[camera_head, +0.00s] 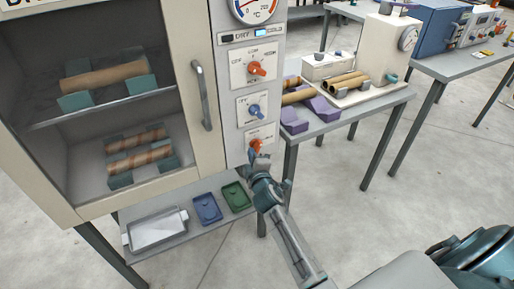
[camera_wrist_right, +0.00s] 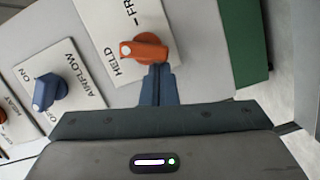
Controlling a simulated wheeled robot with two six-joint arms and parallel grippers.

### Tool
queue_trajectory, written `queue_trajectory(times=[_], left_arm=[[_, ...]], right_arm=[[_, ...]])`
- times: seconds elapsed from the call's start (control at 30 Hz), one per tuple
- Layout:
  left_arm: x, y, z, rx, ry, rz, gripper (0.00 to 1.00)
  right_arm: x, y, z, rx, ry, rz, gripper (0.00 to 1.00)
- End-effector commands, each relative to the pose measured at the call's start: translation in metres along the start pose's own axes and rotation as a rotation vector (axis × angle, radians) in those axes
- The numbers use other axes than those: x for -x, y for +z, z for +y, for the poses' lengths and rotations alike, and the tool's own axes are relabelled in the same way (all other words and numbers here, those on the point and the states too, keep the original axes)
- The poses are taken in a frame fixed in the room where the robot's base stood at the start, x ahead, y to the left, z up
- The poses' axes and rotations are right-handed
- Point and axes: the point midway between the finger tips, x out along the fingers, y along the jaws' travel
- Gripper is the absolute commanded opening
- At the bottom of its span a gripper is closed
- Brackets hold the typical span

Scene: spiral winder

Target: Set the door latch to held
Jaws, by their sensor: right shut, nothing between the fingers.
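The door latch knob (camera_wrist_right: 145,48) is orange, on a white plate lettered HELD and FREE. In the wrist view its white-dotted end points left to the lettering, close to the word HELD; its exact setting is hard to tell. In the head view the knob (camera_head: 255,146) is the lowest on the oven's control panel, partly hidden by my gripper. My right gripper (camera_head: 260,160) is shut and empty just in front of it. In the wrist view its fingertips (camera_wrist_right: 158,72) are right at the knob's edge; I cannot tell if they touch. My left gripper is out of view.
A blue airflow knob (camera_wrist_right: 50,91) sits beside the latch plate, and an orange knob (camera_head: 257,69) is higher up. The oven door (camera_head: 180,60) has a vertical handle (camera_head: 201,95). Blue (camera_head: 207,208) and green (camera_head: 236,196) trays lie on the shelf below.

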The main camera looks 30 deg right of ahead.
Motion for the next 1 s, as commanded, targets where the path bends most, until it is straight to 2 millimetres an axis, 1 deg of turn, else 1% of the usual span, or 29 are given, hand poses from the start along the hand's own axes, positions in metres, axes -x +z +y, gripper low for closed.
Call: queue_trajectory(times=[0.5,1.0], left_arm=[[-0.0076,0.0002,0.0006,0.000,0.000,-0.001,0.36],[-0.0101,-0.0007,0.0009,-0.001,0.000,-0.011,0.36]], right_arm=[[-0.0004,0.0018,-0.0035,0.096,0.024,-0.001,0.00],[-0.0007,0.0029,-0.0051,0.164,0.040,0.000,0.00]])
